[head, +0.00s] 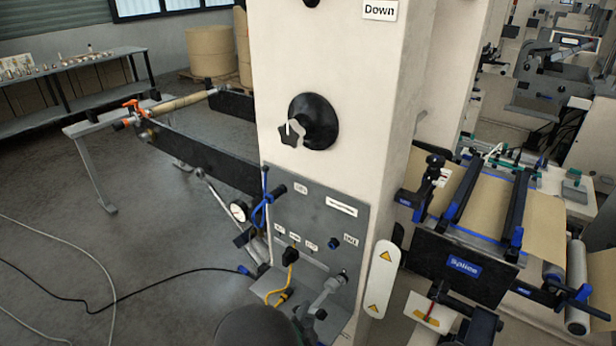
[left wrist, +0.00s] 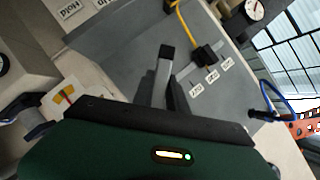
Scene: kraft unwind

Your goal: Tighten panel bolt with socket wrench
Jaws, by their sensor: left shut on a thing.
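The grey control panel (head: 300,215) is on the front of the cream machine column. My left gripper (head: 308,316) is low in front of it, partly hidden by the dark round part of my arm. It is shut on a silver, wrench-like tool, which I take to be the socket wrench (head: 328,291). The tool slants up to the right, its far end close to the panel's lower right. In the left wrist view the gripper (left wrist: 172,92) points at the panel (left wrist: 125,55), and a grey bar with a black end stands out ahead. I cannot make out the bolt or whether the tool touches it.
A yellow cable (head: 288,272), a blue cable (head: 262,208) and a gauge (head: 238,212) are left of the tool. A white warning plate (head: 382,278) is to its right. A black star knob (head: 291,133) sticks out above. Black cable (head: 110,303) lies on the floor.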

